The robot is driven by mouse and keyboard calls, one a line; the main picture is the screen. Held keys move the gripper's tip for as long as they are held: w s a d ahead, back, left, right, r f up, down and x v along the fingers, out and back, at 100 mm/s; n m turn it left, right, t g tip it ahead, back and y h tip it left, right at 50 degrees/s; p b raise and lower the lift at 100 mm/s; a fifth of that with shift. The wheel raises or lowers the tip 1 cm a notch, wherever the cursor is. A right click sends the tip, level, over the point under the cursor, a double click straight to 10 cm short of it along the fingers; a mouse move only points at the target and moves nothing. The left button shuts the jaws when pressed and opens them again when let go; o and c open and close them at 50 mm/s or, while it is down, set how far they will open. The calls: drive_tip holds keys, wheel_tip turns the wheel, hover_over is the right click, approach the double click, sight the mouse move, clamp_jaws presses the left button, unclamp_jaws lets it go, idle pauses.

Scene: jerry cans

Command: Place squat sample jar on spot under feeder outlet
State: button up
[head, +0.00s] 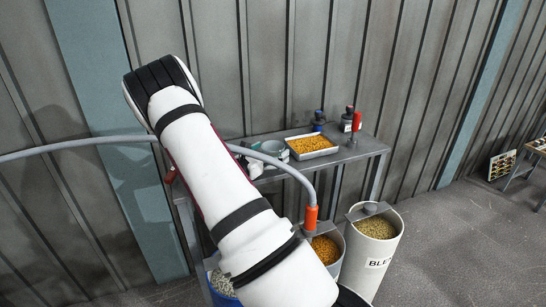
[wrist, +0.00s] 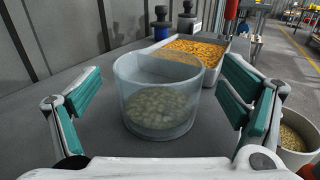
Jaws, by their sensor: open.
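The squat sample jar (wrist: 158,112) is a wide, clear, round vessel with pale granular contents low inside. It stands upright on the grey metal table (wrist: 60,105). My gripper (wrist: 160,92) is open, with one teal-padded finger on each side of the jar and a visible gap at both sides. In the head view the jar (head: 272,147) shows near the table's left part, beside the gripper and partly hidden by my arm. I cannot make out the feeder outlet or the spot under it with certainty.
A white tray of orange pellets (head: 312,144) stands just right of the jar. Behind it are a blue-based dark bottle (head: 319,121) and a grey one (head: 347,119). A red-topped fixture (head: 357,122) stands at right. Pellet bins (head: 374,228) and an orange-ended hose (head: 311,217) are in front.

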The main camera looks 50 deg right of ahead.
drive_tip(key=shift+d, duration=0.85)
drive_tip(key=c, duration=1.4)
drive_tip(key=shift+o, duration=0.2)
drive_tip(key=shift+r, duration=0.1)
